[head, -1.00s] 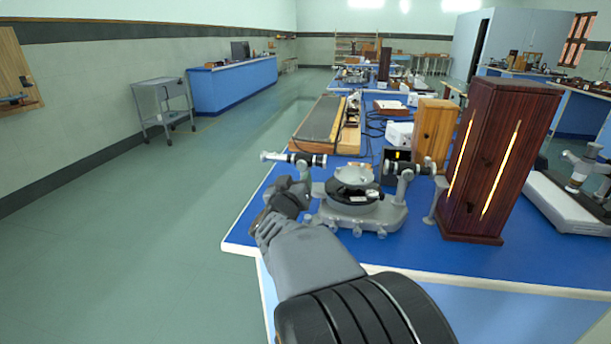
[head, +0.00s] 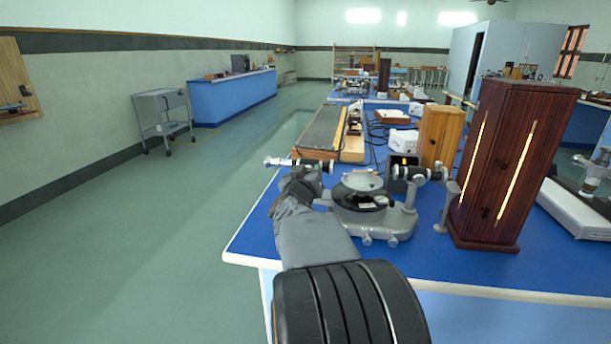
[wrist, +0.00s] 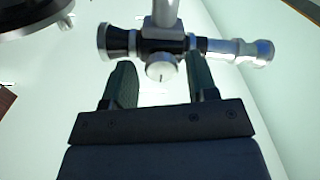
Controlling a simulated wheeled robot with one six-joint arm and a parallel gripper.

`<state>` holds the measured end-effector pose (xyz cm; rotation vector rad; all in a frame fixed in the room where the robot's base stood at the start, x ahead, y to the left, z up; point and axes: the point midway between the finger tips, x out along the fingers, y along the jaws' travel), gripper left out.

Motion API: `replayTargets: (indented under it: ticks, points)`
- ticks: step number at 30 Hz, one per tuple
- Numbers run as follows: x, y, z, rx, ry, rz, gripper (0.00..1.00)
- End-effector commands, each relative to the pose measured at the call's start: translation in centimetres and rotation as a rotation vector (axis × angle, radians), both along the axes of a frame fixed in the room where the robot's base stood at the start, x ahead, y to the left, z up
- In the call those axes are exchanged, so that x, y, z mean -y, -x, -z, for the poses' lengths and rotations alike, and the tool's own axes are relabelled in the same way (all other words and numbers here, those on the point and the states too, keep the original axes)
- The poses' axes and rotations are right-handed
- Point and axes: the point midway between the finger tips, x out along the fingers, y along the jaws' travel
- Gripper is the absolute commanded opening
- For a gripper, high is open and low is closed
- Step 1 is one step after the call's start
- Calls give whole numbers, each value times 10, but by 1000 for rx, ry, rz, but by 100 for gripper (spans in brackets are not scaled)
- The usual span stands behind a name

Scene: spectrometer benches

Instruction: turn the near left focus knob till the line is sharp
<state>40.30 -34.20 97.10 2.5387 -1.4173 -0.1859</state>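The spectrometer (head: 376,222) stands on the blue bench, with a round table in its middle. Its left telescope tube (head: 293,162) points left; the tube also crosses the top of the wrist view (wrist: 228,48). A small silver focus knob (wrist: 161,68) with a short dark mark sits under the tube's black middle part. My gripper (wrist: 160,74) is open, one dark finger on each side of the knob in the picture, with gaps at both sides. I cannot tell how deep the knob lies between them. In the head view my gripper (head: 302,186) is just below the tube and hides the knob.
A tall dark wooden lamp housing (head: 510,170) with glowing slits stands right of the spectrometer. Behind are a lighter wooden box (head: 438,135), a small black box (head: 402,168) and a long wooden-framed board (head: 325,132). The floor left of the bench is clear.

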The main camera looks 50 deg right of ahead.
Motion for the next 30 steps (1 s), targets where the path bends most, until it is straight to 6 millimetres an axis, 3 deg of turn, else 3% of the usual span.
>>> replayTargets:
  ticks: [13,23,30]
  points:
    - [-1,-1,0,0,0,-2,10]
    - [-2,-1,0,52,-31,-3,9]
    - [-2,-1,1,203,-122,-3,9]
